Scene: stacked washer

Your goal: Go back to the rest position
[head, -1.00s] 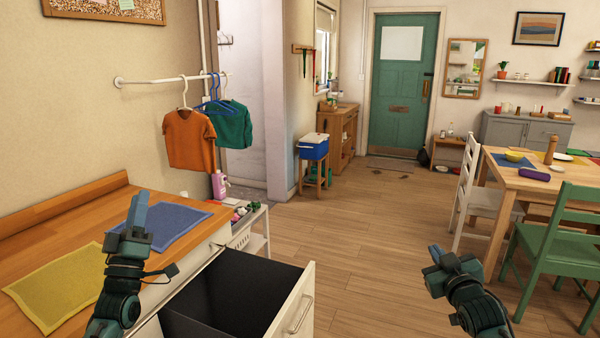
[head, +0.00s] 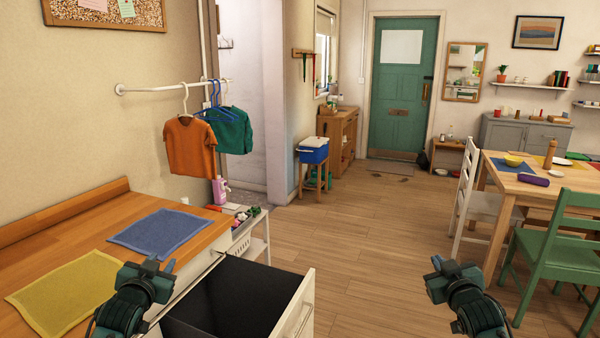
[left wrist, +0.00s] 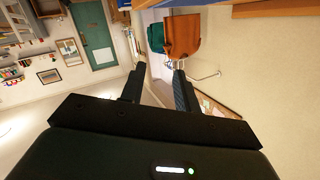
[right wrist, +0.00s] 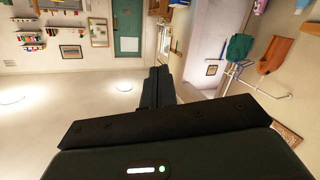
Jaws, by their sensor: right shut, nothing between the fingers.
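My left gripper (head: 160,267) is in the lower left of the head view, in front of the counter and beside the open drawer. In the left wrist view its two fingers (left wrist: 157,88) stand apart with nothing between them. My right gripper (head: 438,264) is at the lower right of the head view, over the open floor. In the right wrist view its fingers (right wrist: 158,86) are together and hold nothing. Both grippers are at about the same height in the head view.
An open dark-lined drawer (head: 300,310) lies between my grippers. A wooden counter (head: 75,240) carries a yellow cloth (head: 65,290) and a blue cloth (head: 160,231). A green chair (head: 560,240) and a table (head: 510,180) stand right. The middle floor is clear.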

